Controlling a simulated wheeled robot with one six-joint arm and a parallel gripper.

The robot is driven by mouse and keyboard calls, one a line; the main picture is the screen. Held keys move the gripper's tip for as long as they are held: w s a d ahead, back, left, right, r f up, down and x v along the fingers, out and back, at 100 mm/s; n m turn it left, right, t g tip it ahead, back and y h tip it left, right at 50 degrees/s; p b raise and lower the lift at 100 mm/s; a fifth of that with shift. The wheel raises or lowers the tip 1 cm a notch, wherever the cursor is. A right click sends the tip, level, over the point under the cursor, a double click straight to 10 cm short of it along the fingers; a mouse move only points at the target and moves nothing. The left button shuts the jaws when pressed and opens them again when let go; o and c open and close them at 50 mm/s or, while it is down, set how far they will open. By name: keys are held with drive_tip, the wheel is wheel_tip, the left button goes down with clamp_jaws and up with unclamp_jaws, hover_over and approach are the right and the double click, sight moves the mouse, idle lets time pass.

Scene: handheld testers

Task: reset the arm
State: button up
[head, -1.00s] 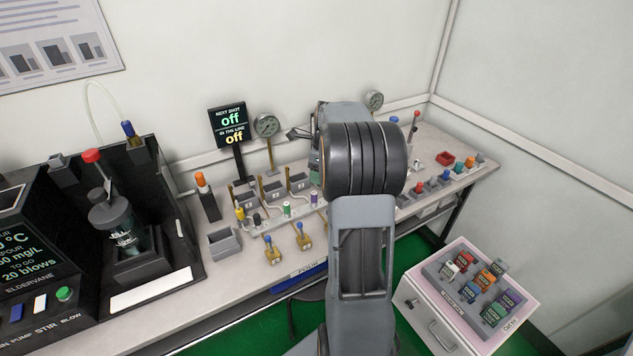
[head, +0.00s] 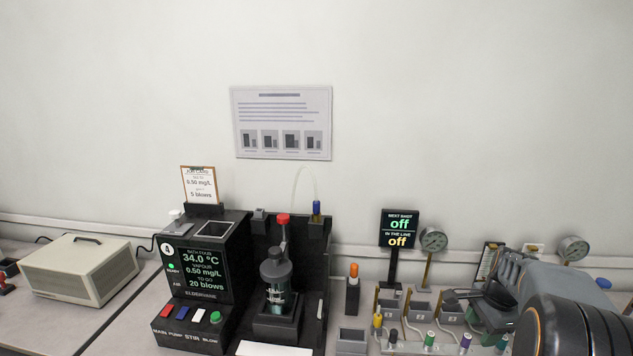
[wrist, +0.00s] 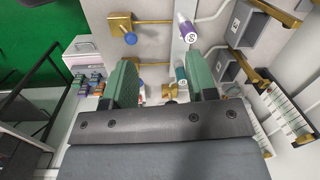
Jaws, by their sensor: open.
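My gripper (wrist: 164,85) shows in the wrist view with its two green fingers spread apart and nothing held between them. It hangs over the bench, near a purple-capped piece marked S (wrist: 186,30) and a brass fitting with a blue knob (wrist: 128,32). In the head view my arm fills the lower right corner and reaches over the right part of the bench. The fingertips are hard to make out there.
A black tester (head: 206,262) with a lit screen stands mid-bench, beside a stirred vessel (head: 276,283). A sign reading off (head: 399,228) and a gauge (head: 433,240) stand near my arm. A beige box (head: 90,268) sits at left.

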drive_tip(key=s+a+r+n+t+p, duration=0.1)
drive_tip(key=s+a+r+n+p, duration=0.1)
drive_tip(key=a+n, duration=0.4)
drive_tip(key=s+a+r+n+p, duration=0.2)
drive_tip(key=s+a+r+n, duration=0.3)
drive_tip(key=a, duration=0.3)
drive_tip(key=s+a+r+n+t+p, duration=0.1)
drive_tip(key=s+a+r+n+p, duration=0.1)
drive_tip(key=s+a+n, duration=0.3)
drive_tip(key=a+r+n, duration=0.1)
drive_tip(key=a, duration=0.2)
drive_tip(key=shift+s+r+n+t+h+p, duration=0.3)
drive_tip(key=shift+s+r+h+p, duration=0.05)
drive_tip(key=shift+s+r+h, duration=0.05)
drive_tip(key=shift+d, duration=0.1)
drive_tip(key=shift+c, duration=0.3)
